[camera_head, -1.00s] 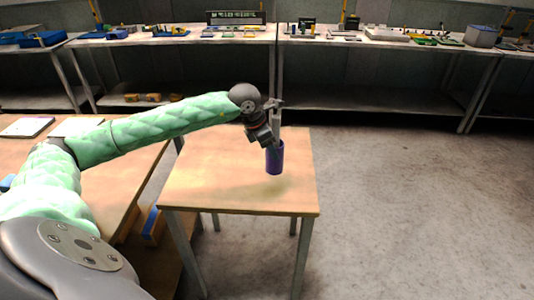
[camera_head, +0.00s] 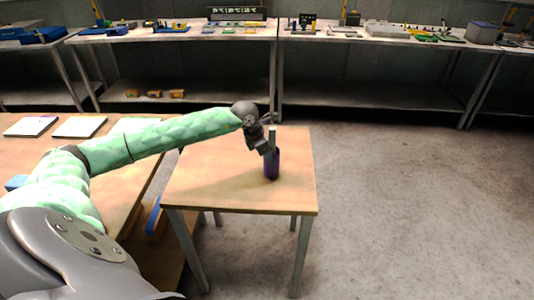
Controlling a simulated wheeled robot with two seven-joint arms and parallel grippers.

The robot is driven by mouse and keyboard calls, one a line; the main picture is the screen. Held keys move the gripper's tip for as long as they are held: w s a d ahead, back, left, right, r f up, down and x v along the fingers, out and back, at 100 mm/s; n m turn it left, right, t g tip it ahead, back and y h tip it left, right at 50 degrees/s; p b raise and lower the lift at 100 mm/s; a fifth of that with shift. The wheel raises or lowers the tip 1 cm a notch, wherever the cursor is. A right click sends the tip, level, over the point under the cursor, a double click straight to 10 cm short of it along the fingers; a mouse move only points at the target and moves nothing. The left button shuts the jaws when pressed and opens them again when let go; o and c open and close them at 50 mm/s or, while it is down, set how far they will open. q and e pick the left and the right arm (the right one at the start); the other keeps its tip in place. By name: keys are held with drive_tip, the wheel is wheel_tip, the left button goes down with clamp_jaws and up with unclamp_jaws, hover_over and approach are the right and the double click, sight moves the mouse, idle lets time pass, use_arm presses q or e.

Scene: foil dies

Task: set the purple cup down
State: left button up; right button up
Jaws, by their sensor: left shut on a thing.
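The purple cup (camera_head: 272,168) is upright over the small wooden table (camera_head: 215,180), right of the table's middle. My left gripper (camera_head: 271,150) comes in from the left and is shut on the cup at its upper part. The fingers hide part of the rim. The cup's bottom looks at or very near the tabletop; I cannot tell for certain if it touches. My right gripper is not in view.
A larger wooden table (camera_head: 100,170) with flat white panels (camera_head: 80,127) stands at the left. Long benches (camera_head: 180,34) with tools and parts line the back wall. The small table's top is otherwise clear, and the floor at right is open.

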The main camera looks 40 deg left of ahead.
use_arm(q)
drive_tip(key=shift+f, duration=0.3)
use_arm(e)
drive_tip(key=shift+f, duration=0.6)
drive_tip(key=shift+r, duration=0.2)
use_arm(q)
drive_tip(key=o, duration=1.3)
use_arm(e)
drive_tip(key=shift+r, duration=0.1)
use_arm(q)
drive_tip(key=shift+s+r, duration=0.1)
drive_tip(key=shift+r, duration=0.1)
drive_tip(key=b+v, duration=0.4)
drive_tip(key=v, duration=0.7)
drive_tip(key=shift+a+r, duration=0.1)
drive_tip(key=shift+r, duration=0.15)
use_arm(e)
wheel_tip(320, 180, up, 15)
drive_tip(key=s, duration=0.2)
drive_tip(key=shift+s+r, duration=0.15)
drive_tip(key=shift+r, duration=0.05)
